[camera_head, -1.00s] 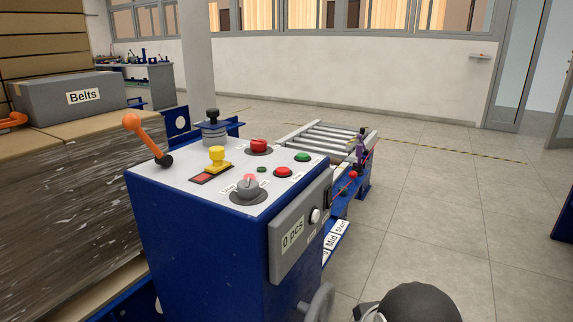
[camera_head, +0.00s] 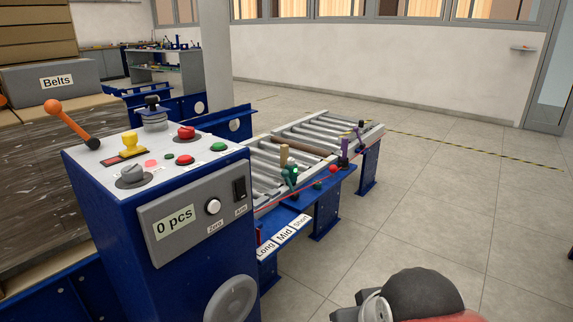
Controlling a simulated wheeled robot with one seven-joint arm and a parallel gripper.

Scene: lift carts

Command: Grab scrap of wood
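A thin brown strip (camera_head: 305,146) lies across the rollers of the conveyor (camera_head: 342,128); it looks like wood. A small tan upright piece (camera_head: 284,155) stands nearer, just above a green clamp-like part (camera_head: 291,178), and also looks like wood. I cannot tell which of them is the scrap. A rounded black, grey and red part of my own arm shows at the bottom edge. My gripper's fingers are not in view, so I see neither their opening nor anything held.
A blue control cabinet (camera_head: 105,235) with buttons, an orange lever (camera_head: 72,124) and a "0 pcs" display stands at left, beside the conveyor. Blue supports (camera_head: 328,208) and "Long, Mid, Short" labels line the conveyor's near side. The tiled floor at right is clear.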

